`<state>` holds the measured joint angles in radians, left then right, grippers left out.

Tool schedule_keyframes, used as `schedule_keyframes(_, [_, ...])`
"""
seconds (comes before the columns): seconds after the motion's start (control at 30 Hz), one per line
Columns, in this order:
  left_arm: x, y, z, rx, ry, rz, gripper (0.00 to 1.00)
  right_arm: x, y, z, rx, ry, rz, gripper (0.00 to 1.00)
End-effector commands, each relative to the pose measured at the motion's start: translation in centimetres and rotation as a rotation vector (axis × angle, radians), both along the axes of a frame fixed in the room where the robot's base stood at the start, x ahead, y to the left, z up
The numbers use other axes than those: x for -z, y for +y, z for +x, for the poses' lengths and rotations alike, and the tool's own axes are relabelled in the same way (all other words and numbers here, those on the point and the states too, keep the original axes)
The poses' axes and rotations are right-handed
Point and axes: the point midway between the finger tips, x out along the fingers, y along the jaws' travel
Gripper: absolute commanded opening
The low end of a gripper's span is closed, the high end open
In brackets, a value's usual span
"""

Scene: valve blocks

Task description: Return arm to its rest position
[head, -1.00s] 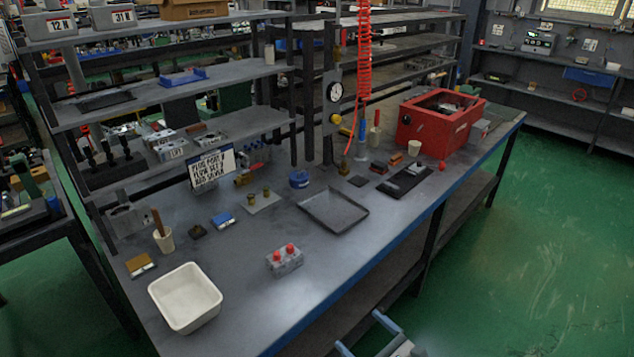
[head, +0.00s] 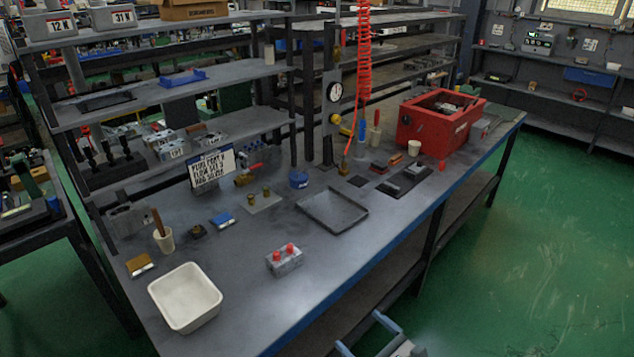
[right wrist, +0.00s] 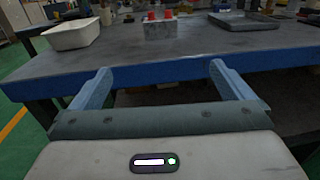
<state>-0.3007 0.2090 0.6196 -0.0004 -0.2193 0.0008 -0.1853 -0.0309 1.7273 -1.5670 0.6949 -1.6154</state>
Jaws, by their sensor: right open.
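My right gripper (head: 362,334) shows at the bottom of the head view, off the front edge of the workbench (head: 240,270). It is open and empty, with its two blue fingers wide apart. In the right wrist view the fingers (right wrist: 160,82) point at the bench's blue front edge and touch nothing. A grey valve block (head: 285,262) with two red caps stands on the bench near that edge. The block also shows past the fingers in the right wrist view (right wrist: 161,30). My left gripper is not in view.
A white bin (head: 186,297) stands at the front left of the bench. A shallow dark tray (head: 333,211) lies mid-bench, and a red box (head: 436,125) stands at the far right. A sign (head: 212,166) stands at the back. Green floor (head: 550,250) is clear at right.

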Motion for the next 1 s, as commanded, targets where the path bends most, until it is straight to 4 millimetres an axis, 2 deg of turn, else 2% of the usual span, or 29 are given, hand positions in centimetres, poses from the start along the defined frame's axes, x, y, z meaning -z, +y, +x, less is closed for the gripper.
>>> schedule_keyframes(0.03, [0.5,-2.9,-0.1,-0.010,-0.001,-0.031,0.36,0.0,0.0,0.0,0.000,0.000,0.000,1.00])
schedule_keyframes(0.1, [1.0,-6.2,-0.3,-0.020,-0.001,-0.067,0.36,0.0,0.0,0.0,0.000,0.000,0.000,1.00])
schedule_keyframes(0.23, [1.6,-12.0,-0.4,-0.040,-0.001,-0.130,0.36,0.0,0.0,0.0,0.000,0.000,0.000,1.00])
schedule_keyframes(0.27, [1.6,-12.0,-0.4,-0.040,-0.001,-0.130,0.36,1.0,-0.3,0.0,0.015,0.041,0.040,1.00])
schedule_keyframes(0.3, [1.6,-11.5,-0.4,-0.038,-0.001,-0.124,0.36,2.9,-0.9,-0.1,0.050,0.126,0.135,1.00])
schedule_keyframes(0.47, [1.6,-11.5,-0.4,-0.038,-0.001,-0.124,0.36,9.9,-3.8,-0.7,0.212,0.433,0.498,1.00])
schedule_keyframes(0.57, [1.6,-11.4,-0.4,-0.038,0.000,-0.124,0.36,15.1,-6.0,-2.0,0.346,0.628,0.737,1.00])
schedule_keyframes(0.67, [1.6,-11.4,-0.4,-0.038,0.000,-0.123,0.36,21.2,-8.5,-4.4,0.519,0.825,0.994,1.00])
schedule_keyframes(0.8, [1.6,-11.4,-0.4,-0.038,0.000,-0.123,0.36,29.8,-12.1,-9.7,0.815,1.054,1.359,1.00])
schedule_keyframes(0.87, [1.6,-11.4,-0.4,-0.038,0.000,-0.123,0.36,33.2,-13.6,-12.6,0.955,1.123,1.508,1.00])
schedule_keyframes(0.9, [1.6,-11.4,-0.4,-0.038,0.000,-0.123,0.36,35.3,-14.4,-14.7,1.052,1.160,1.605,1.00])
schedule_keyframes(0.97, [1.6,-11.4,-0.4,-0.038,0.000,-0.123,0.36,38.2,-15.6,-18.1,1.203,1.200,1.747,1.00])
schedule_keyframes(1.0, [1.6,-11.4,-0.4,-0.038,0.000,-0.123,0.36,40.0,-16.4,-20.5,1.308,1.215,1.837,1.00])
